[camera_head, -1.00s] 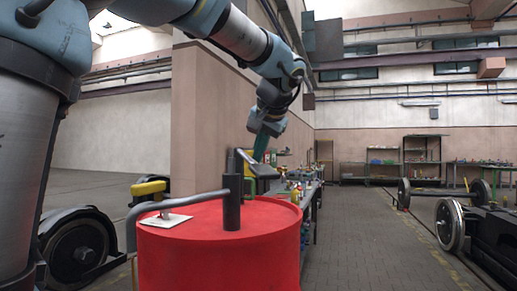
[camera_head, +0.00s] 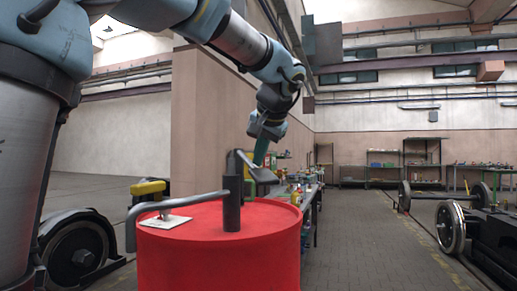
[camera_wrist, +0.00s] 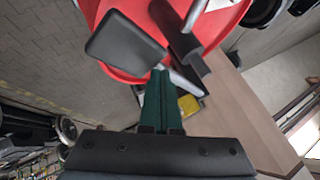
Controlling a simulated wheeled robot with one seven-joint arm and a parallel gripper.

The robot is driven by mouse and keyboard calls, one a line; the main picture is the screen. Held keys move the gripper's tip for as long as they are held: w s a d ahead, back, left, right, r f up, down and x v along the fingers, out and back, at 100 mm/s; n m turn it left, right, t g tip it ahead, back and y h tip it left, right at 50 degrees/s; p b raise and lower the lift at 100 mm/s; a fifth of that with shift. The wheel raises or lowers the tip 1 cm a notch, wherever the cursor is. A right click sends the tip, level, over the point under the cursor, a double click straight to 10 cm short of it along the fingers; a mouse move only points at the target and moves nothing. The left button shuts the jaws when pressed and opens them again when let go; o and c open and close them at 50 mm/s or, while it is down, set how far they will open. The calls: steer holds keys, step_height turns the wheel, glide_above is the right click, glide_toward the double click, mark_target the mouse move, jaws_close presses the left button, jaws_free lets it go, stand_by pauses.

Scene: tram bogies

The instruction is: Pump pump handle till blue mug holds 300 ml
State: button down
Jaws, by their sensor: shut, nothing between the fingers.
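The pump has a dark upright body (camera_head: 232,203) on top of a red drum. Its handle ends in a dark flat paddle (camera_head: 262,174), which also shows in the wrist view (camera_wrist: 122,45). A grey spout pipe (camera_head: 160,202) runs left and bends down past the drum's rim. My gripper (camera_head: 262,153) is at the handle, its lower part partly hidden by the paddle. In the wrist view its green fingers (camera_wrist: 160,78) are shut and empty, their tips close to the paddle's edge and the handle rod. I cannot tell whether they touch. The blue mug is not visible.
The red drum (camera_head: 215,262) carries the pump and a white card (camera_head: 165,221). A cluttered workbench (camera_head: 310,195) stands behind it. Wheelsets (camera_head: 449,226) lie on the right, and a dark wheel (camera_head: 78,252) on the left. The paved aisle between is clear.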

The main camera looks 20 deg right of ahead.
steer(key=shift+r+p, duration=2.55)
steer(key=shift+r, duration=0.8)
step_height(320, 180, up, 5)
steer(key=p, duration=0.4)
glide_above(259, 169)
steer(key=shift+a, duration=0.1)
